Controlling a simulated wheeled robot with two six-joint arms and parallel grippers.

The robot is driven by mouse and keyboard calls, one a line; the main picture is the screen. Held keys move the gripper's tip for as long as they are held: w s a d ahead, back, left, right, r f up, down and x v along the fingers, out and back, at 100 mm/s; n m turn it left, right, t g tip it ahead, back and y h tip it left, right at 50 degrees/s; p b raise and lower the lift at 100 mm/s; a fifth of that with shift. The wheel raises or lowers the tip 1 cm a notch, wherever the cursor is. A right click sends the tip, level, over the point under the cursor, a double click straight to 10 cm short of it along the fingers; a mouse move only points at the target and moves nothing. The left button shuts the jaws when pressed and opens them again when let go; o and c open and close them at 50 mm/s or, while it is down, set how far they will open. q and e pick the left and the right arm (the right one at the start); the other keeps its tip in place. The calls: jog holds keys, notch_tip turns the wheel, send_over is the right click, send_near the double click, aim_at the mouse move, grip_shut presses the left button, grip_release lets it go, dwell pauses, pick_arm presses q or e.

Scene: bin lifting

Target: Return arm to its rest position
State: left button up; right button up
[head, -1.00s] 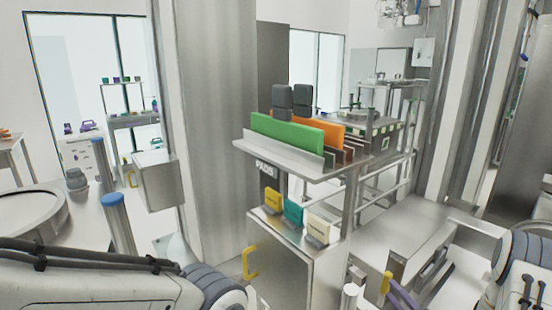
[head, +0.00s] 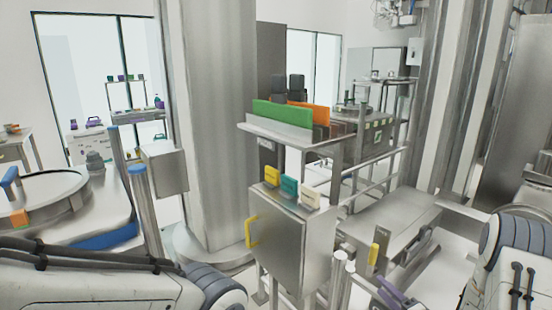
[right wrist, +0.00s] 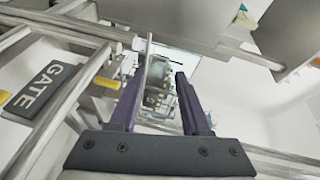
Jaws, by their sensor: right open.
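My right arm (head: 508,265) is at the lower right of the head view, bent. A small purple part of my right gripper (head: 391,291) shows at the bottom edge, left of that arm. In the right wrist view, my right gripper (right wrist: 164,72) has its two dark purple fingers apart with nothing between them. My left arm (head: 110,280) lies across the lower left of the head view. Its gripper is out of the picture.
A steel cabinet (head: 290,245) with a yellow handle stands ahead, under a shelf (head: 290,135) with green and orange panels. A round-topped table (head: 45,195) and blue-capped posts (head: 137,170) are at left. A GATE sign (right wrist: 40,90) and rails are close to the right gripper.

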jog(key=a+f+n+g+h+b, duration=0.2)
jog(key=a+f+n+g+b, duration=0.5)
jog(key=a+f+n+b, duration=0.6)
jog(key=s+a+f+n+g+h+b, duration=0.15)
jog(key=s+a+g+b, duration=0.35)
jog(key=s, duration=0.6)
jog(key=s+a+f+n+g+b, duration=0.1)
jog(key=s+a+f+n+b, duration=0.2)
jog(key=s+b, duration=0.55)
jog(key=s+a+f+n+g+b, duration=0.25)
jog(key=s+a+b, duration=0.2)
jog(key=s, duration=0.75)
notch_tip(320, 180, up, 37)
jog(key=p, duration=3.5)
jog(key=shift+s+d+p, duration=0.15)
jog(key=shift+d+p, duration=0.05)
jog(key=shift+p, duration=0.2)
